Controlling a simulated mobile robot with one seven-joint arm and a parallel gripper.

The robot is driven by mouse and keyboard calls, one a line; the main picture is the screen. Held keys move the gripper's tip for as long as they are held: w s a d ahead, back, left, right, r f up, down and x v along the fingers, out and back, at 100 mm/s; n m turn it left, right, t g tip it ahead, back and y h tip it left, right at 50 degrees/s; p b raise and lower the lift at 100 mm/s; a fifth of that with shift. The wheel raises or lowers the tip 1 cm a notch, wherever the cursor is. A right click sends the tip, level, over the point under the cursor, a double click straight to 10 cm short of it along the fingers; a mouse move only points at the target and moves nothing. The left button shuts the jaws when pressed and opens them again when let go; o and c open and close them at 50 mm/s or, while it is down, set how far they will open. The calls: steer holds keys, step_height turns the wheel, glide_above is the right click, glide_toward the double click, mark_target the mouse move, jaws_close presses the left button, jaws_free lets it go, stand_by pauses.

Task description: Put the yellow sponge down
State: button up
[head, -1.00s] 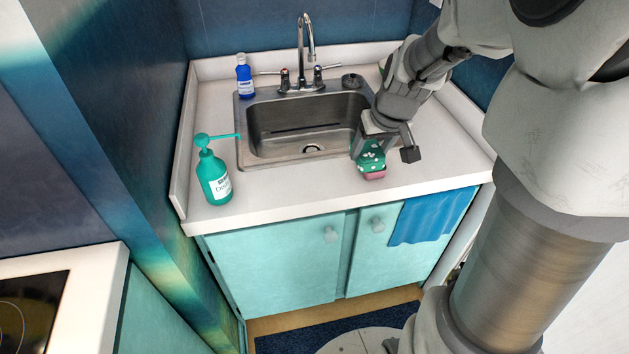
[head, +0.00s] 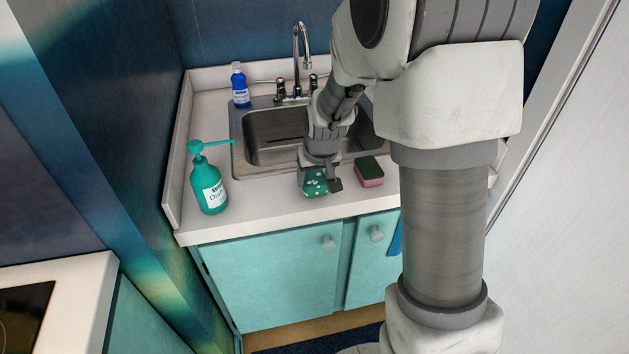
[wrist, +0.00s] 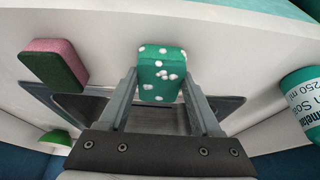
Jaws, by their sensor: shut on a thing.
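No yellow sponge shows in these frames. My gripper (head: 320,178) is shut on a teal sponge with white dots (head: 313,186), in front of the sink near the counter's front edge. In the wrist view the dotted sponge (wrist: 161,66) sits between the two fingertips of my gripper (wrist: 160,84). I cannot tell whether its underside touches the counter. A pink and dark green sponge (head: 369,172) lies on the counter to the right, apart from my gripper; it also shows in the wrist view (wrist: 55,66).
A teal soap pump bottle (head: 209,188) stands on the counter (head: 262,206) to the left. A blue bottle (head: 240,88) stands behind it at the back. The steel sink (head: 262,150) with its faucet (head: 296,60) lies behind the held sponge. Bare counter lies between the pump bottle and the sponge.

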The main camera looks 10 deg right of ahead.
steer(key=shift+f, duration=0.35)
steer(key=shift+f, duration=0.2)
steer(key=o, duration=1.2)
steer(key=shift+r, duration=0.1)
steer(key=shift+r, duration=0.15)
